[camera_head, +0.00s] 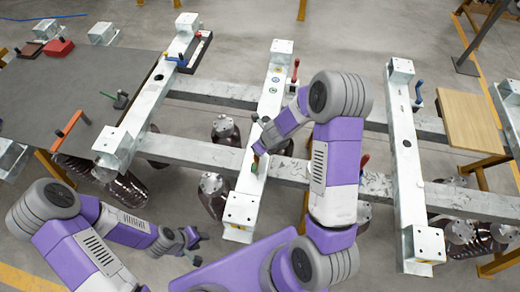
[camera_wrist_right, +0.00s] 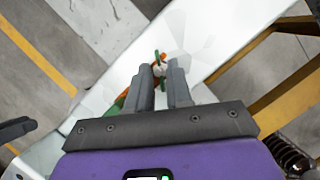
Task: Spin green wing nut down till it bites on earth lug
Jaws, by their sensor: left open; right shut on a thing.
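My right gripper (camera_wrist_right: 160,75) reaches down to the pale metal beam, its fingers close together around a small green and orange fitting. A bit of green that looks like the green wing nut (camera_wrist_right: 162,57) shows at the fingertips. The fingers hide most of it. Orange slivers show beside the fingertips; I cannot tell whether they are the earth lug. In the head view my right gripper (camera_head: 259,143) is over the middle beam (camera_head: 240,205), with a small green piece (camera_head: 254,168) just below it. My left gripper (camera_head: 190,242) is open and empty at lower left, away from the beam.
Other pale beams stand left (camera_head: 140,110) and right (camera_head: 405,150), joined by cross rails. Dark ribbed insulators (camera_head: 213,195) hang below. A grey table (camera_head: 75,90) at left holds a red block (camera_head: 59,47) and handles. A wooden board (camera_head: 468,122) lies at right.

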